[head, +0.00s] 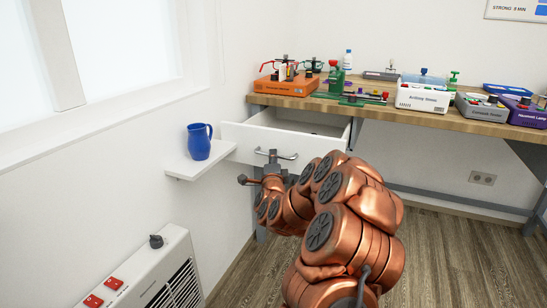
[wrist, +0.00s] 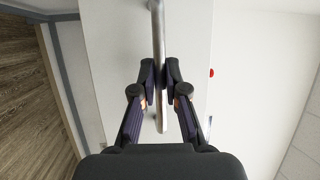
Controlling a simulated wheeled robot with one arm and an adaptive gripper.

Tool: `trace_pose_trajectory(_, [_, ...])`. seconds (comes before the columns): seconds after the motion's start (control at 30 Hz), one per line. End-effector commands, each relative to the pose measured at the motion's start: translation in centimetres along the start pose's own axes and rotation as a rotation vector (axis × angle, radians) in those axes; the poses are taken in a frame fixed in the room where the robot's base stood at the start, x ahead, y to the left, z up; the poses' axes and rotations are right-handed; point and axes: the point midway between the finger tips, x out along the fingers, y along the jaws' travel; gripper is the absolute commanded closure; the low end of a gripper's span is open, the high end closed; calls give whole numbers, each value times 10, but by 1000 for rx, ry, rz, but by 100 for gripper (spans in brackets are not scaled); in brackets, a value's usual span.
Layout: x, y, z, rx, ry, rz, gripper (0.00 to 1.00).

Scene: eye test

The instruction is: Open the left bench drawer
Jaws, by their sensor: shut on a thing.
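The left bench drawer (head: 245,137) is white and hangs under the left end of the wooden bench. It stands well out from the bench, and part of its inside shows. Its grey bar handle (head: 288,156) is on the front panel. In the wrist view, the handle (wrist: 159,40) runs between the fingers of my gripper (wrist: 161,78), in front of the white drawer front (wrist: 112,50). The fingers are shut on the handle. My copper-coloured arm hides part of the drawer's lower right in the head view.
A blue mug (head: 198,142) stands on a small white wall shelf (head: 186,172) close left of the drawer. A white heater (head: 150,275) with red switches is at lower left. Several devices, including an orange box (head: 286,87), stand on the bench (head: 400,112). Floor shows at right.

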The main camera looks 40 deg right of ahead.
Motion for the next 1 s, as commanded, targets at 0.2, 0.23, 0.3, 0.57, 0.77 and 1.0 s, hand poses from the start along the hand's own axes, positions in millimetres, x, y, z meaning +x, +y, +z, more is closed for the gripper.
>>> trace_pose_trajectory(0.2, [-3,-1,9,1,-16,-1,100])
trace_pose_trajectory(0.23, [-3,-1,9,1,-17,-1,100])
trace_pose_trajectory(0.3, [-3,-2,10,1,-19,-2,100])
trace_pose_trajectory(0.57, [-2,-1,6,0,-12,-1,65])
trace_pose_trajectory(0.77, [-1,-1,3,0,-7,-1,63])
trace_pose_trajectory(1.0, [0,-6,2,0,-6,-1,63])
